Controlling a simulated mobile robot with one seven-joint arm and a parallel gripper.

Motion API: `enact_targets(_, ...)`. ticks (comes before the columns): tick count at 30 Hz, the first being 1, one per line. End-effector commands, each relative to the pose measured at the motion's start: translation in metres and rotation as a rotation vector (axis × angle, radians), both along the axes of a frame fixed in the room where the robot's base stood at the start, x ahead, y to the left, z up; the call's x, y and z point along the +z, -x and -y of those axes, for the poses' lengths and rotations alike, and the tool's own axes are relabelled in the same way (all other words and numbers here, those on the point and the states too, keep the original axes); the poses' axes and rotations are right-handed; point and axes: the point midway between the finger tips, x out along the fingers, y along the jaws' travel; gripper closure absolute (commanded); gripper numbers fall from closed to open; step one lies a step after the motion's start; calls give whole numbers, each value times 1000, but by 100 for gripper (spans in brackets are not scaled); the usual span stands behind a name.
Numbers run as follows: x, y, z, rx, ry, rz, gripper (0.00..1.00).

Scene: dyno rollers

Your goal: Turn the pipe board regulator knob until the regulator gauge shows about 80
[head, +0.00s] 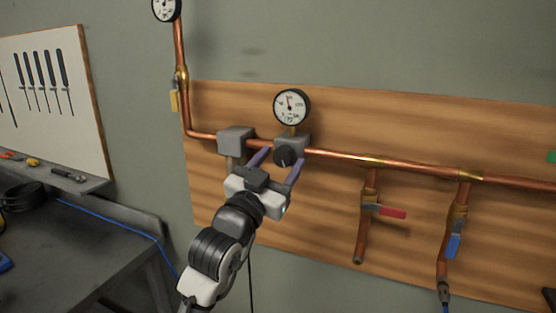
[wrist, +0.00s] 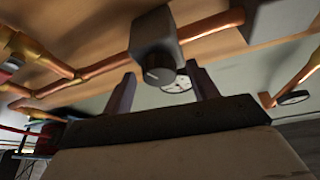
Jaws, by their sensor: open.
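The regulator (head: 292,146) is a grey block on the copper pipe of the wooden pipe board, with a black round knob (head: 285,157) on its front. The white regulator gauge (head: 291,107) stands above it. Its needle points roughly up, and its numbers are too small to read surely. My gripper (head: 277,167) is open, its two purplish fingers at either side of the knob. In the wrist view the knob (wrist: 159,72) shows between and beyond the fingertips (wrist: 162,79), apart from both. The gauge (wrist: 177,84) is partly hidden there behind the knob and a finger.
Another grey block (head: 235,140) sits close left on the pipe. Valves with red (head: 390,212) and blue (head: 453,245) handles hang to the right, and a yellow-handled valve (head: 174,101) is at left. A dark workbench (head: 85,235) stands at lower left.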

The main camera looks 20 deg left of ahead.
Motion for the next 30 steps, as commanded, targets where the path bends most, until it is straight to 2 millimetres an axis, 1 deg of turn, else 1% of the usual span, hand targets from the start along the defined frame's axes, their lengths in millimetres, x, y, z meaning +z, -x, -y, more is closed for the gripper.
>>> enact_targets(3,0,0,0,0,0,0,41)
enact_targets(13,0,0,0,0,1,0,84)
enact_targets(14,0,0,0,0,1,0,86)
enact_targets(20,-5,0,-1,0,-27,1,86)
enact_targets(30,-7,0,-2,1,-195,7,86)
